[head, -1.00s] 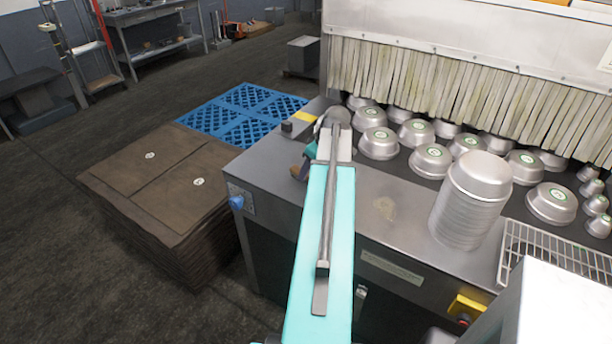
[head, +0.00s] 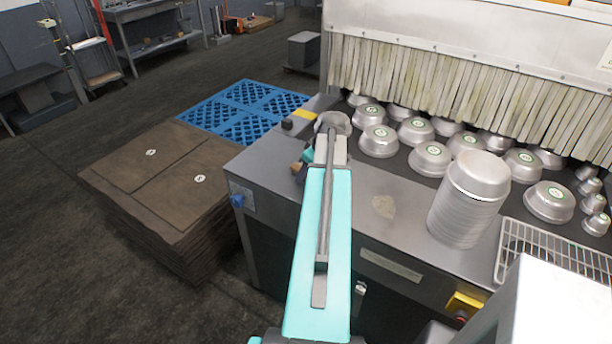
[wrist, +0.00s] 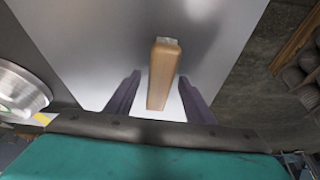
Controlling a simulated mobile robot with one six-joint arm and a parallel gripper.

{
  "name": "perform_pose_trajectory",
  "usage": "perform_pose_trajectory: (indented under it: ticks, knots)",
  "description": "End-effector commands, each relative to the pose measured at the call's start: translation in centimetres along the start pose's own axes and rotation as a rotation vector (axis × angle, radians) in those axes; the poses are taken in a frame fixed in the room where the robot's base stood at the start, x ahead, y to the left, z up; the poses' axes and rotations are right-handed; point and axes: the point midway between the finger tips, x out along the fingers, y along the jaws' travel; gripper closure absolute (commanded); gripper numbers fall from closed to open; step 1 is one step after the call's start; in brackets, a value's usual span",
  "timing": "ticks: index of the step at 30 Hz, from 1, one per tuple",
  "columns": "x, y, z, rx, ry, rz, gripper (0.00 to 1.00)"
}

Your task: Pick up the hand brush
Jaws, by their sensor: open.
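The hand brush shows as a wooden block-like handle (wrist: 163,75) in the wrist view, over the plain steel top. My gripper (wrist: 158,82) is open, with one purple finger on each side of the handle and a gap to each. Bristles are not visible. In the head view a small brown bit of the brush (head: 296,168) shows left of my arm, near the steel counter's left end. My arm hides most of the gripper and brush there.
The steel counter (head: 265,160) carries a tall stack of pans (head: 468,200) at right. Several upturned pans lie on the dark belt before the strip curtain (head: 430,80). Brown stacked sheets (head: 150,185) and a blue pallet (head: 245,108) stand left on the floor.

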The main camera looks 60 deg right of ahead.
Motion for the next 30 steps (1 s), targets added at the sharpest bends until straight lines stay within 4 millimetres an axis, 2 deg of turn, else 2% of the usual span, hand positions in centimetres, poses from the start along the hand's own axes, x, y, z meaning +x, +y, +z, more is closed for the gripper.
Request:
perform_pose_trajectory:
  ticks: [2, 9, 10, 20, 30]
  knots:
    - [0.0, 0.0, 0.0, 0.0, 0.0, 0.0, 0.53]
    - [0.0, 0.0, 0.0, 0.0, 0.0, 0.0, 0.94]
    - [0.0, 0.0, 0.0, 0.0, 0.0, 0.0, 0.97]
    - [-0.1, 0.1, 0.0, 0.001, 0.0, 0.001, 0.97]
    - [-1.3, 0.1, -0.5, 0.0, 0.001, 0.002, 0.97]
